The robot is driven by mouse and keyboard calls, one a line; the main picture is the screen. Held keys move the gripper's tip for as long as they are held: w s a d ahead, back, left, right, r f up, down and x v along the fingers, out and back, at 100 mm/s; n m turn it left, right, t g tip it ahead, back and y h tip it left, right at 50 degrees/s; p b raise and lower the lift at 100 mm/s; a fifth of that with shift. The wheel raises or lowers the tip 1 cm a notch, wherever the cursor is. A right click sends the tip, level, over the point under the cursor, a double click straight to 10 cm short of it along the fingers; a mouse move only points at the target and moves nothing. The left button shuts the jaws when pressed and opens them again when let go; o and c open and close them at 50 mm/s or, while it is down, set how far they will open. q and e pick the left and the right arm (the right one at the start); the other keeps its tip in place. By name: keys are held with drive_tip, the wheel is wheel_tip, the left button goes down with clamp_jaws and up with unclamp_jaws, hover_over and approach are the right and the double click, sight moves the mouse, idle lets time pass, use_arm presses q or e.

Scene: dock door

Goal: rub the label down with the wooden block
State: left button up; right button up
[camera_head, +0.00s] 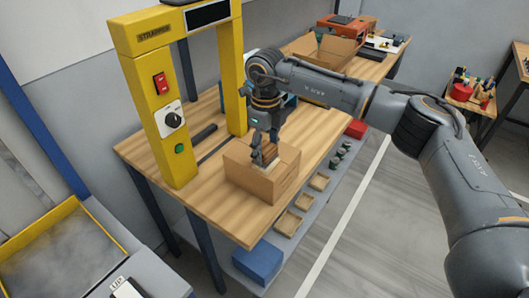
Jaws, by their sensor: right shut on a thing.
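A brown cardboard box (254,183) stands on the wooden table (225,217) near its front edge. A pale patch, which looks like the label (282,157), shows on top of the box. My right gripper (264,160) points down at the top of the box, its fingers shut on a small brown thing that looks like the wooden block. The fingers hide most of the block, and I cannot tell whether it touches the label. My left gripper is not in view.
A yellow strapping frame (159,100) with a red switch and black knob stands on the table left of the box. Behind it is an open cardboard box (328,50). Small trays (288,222) and a blue box (258,262) sit on the lower shelf.

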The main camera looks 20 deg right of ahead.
sight(266, 147)
drive_tip(key=shift+w+d+r+p, duration=0.1)
drive_tip(key=shift+r+p, duration=0.1)
drive_tip(key=shift+r, duration=0.3)
drive_tip(key=shift+w+d+r+p, duration=0.1)
drive_tip(key=shift+r+p, duration=0.05)
drive_tip(key=shift+r, duration=0.3)
drive_tip(key=shift+s+a+r+p, duration=0.1)
drive_tip(key=shift+r+p, duration=0.2)
drive_tip(key=shift+r, duration=0.3)
drive_tip(key=shift+s+a+r+p, duration=0.1)
drive_tip(key=shift+r+p, duration=0.2)
drive_tip(key=shift+r, duration=0.65)
drive_tip(key=shift+d, duration=0.1)
